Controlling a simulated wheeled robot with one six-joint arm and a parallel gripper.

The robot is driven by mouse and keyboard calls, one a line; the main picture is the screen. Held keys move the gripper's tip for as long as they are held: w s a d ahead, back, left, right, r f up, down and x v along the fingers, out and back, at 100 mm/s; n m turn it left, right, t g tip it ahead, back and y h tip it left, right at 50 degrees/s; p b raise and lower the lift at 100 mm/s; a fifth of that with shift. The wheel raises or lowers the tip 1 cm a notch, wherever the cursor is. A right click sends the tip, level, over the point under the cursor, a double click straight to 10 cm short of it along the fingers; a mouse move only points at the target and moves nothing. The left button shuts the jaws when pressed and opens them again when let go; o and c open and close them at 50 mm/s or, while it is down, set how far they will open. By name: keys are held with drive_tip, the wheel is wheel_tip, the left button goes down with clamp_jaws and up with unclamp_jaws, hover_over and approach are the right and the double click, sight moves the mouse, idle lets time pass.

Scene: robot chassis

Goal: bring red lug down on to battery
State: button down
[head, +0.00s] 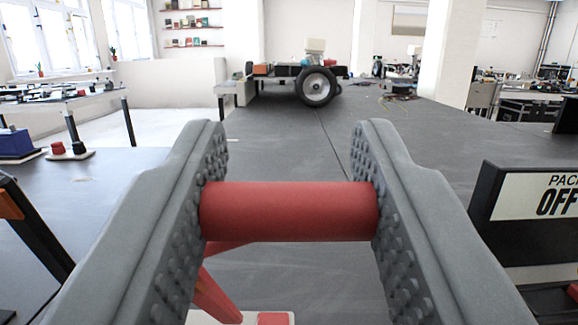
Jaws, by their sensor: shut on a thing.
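My gripper (288,135) reaches forward over a dark grey table, its two grey studded fingers well apart. It is shut on a smooth red cylinder, the part of the red lug (289,211) that shows clearly, lying level between the finger pads. Below and behind it, a slanting red strip (216,297) runs down, and a red block (275,318) sits on a pale surface at the bottom edge. I cannot tell whether these join the cylinder. I cannot make out the battery for certain.
A black stand with a white "PACK OFF" sign (540,196) is close at the right. A wheeled chassis (316,86) stands far back. The table's middle is clear.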

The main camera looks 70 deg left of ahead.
drive_tip(key=d+f+y, duration=0.1)
drive_tip(key=s+d+f+y, duration=0.1)
drive_tip(key=d, duration=0.1)
drive_tip(key=shift+d+f+t+y, duration=0.1)
drive_tip(key=shift+d+t+y, duration=0.05)
drive_tip(key=shift+t+y, duration=0.2)
drive_tip(key=s+d+f, duration=0.2)
drive_tip(key=d+f, duration=0.3)
drive_tip(key=f, duration=0.4)
drive_tip(key=shift+f, duration=0.35)
drive_tip(key=c, duration=0.9)
unclamp_jaws()
drive_tip(key=shift+d, duration=0.15)
drive_tip(key=s+d, duration=0.1)
drive_tip(key=d, duration=0.3)
drive_tip(key=s+d, duration=0.1)
drive_tip(key=d, duration=0.3)
drive_tip(key=s+d, duration=0.2)
drive_tip(key=d, duration=0.2)
drive_tip(key=shift+s+f, duration=0.1)
drive_tip(key=shift+f, duration=0.2)
